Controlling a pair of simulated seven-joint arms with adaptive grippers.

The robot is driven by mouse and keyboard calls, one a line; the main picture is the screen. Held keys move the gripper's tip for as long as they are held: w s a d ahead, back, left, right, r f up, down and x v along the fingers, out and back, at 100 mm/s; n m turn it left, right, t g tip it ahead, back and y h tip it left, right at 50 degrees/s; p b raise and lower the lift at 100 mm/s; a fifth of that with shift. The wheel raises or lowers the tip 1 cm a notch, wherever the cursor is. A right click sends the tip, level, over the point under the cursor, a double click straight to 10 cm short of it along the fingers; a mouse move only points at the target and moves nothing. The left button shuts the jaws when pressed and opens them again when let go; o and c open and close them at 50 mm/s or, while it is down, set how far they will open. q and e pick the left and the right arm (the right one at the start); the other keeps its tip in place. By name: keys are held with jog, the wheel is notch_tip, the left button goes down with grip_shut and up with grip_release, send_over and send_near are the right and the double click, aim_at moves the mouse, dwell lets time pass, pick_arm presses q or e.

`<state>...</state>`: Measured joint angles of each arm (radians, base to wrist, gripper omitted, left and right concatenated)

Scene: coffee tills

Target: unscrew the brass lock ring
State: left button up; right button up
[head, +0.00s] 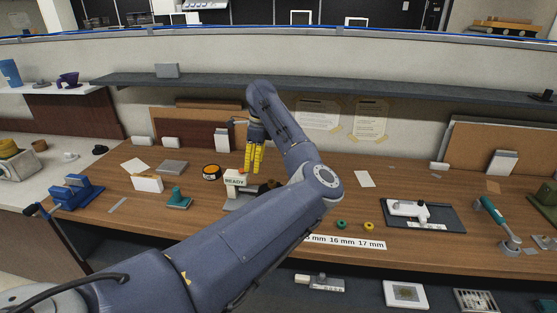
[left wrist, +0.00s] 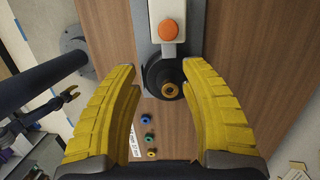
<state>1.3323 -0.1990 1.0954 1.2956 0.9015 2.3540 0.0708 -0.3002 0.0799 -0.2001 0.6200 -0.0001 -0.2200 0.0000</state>
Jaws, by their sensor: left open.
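The brass lock ring (left wrist: 169,90) sits on a round black part (left wrist: 155,71) of a pale grey device in the left wrist view. The ring lies between the two yellow fingers, nearer the right one, with no contact visible. My left gripper (head: 253,170) points down over the bench, and its fingers are apart and empty in the left wrist view (left wrist: 168,88). The device bears a READY sign (head: 235,181) in the head view and an orange button (left wrist: 169,30) in the left wrist view. My arm partly hides the device in the head view. My right gripper is not seen.
A green ring (head: 341,223) and a yellow ring (head: 369,226) lie by a millimetre label strip (head: 345,243). A black-and-orange round tin (head: 211,172) and a teal tool (head: 178,198) stand left of the device. A dark mat (head: 447,220) lies at right. A shelf (head: 420,93) runs behind.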

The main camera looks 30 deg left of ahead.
pick_arm(q)
jog(key=r+t+h, duration=0.1)
send_over(272, 183)
jog(key=shift+w+a+r, duration=0.1)
jog(key=shift+w+a, duration=0.1)
jog(key=shift+w, duration=0.15)
jog(key=shift+o, duration=0.3)
notch_tip(272, 183, down, 9)
jog(key=shift+r, duration=0.1)
grip_shut()
jog(key=n, duration=0.4)
jog(key=shift+n, duration=0.3)
jog(key=n, duration=0.3)
jog(key=shift+n, duration=0.3)
jog(key=n, duration=1.6)
jog(key=shift+r+n, duration=0.1)
jog(key=shift+n, duration=0.2)
jog(key=n, duration=0.9)
jog(key=shift+c, duration=1.6)
grip_release()
